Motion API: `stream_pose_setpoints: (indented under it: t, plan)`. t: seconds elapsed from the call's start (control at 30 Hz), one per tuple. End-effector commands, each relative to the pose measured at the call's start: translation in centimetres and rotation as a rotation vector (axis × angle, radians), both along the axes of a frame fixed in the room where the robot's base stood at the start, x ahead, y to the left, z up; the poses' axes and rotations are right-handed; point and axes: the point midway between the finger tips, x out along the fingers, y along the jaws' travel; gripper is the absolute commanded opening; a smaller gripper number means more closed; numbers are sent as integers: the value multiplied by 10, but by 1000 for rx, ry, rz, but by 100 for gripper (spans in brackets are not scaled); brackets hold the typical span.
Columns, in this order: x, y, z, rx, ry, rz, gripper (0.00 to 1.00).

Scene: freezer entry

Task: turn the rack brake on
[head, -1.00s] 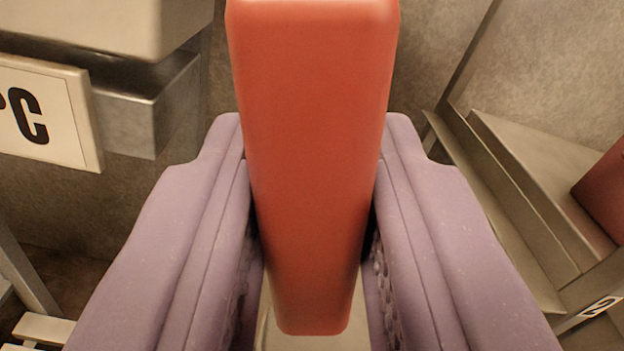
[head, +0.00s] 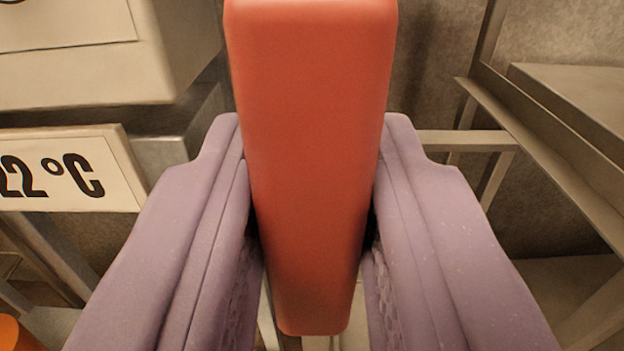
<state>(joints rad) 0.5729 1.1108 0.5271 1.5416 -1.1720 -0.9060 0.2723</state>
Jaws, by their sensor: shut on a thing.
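A long red-orange bar (head: 312,150), which looks like the brake's handle, fills the middle of the head view. My gripper (head: 312,190) has its two purple fingers on either side of the bar and is shut on it. The bar runs from the top edge down between the fingers. Whatever the bar joins to is hidden, and I cannot tell the brake's setting from this view.
A sign reading "22°C" (head: 65,172) is at the left, below a pale box (head: 90,60). Metal rack rails and a shelf (head: 575,95) stand at the right. A small orange thing (head: 15,335) shows at the lower left corner.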

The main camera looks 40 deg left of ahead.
Motion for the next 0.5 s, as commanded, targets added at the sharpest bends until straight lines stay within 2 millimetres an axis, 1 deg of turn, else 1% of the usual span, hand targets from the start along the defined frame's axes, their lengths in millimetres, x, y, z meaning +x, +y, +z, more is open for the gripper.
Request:
stream_pose_setpoints:
  t: [0.03, 0.07, 0.1, 0.13, 0.17, 0.4, 0.5]
  plan:
    - [0, 0, 0, 2, 0, -1, 0]
    - [0, 0, 0, 2, 0, -1, 31]
    - [0, 0, 0, 2, 0, -1, 40]
    - [0, 0, 0, 2, 0, -1, 47]
    - [0, 0, 0, 2, 0, -1, 49]
    - [0, 0, 0, 1, 1, 0, 49]
    - [-5, -4, 1, 1, 1, -1, 49]
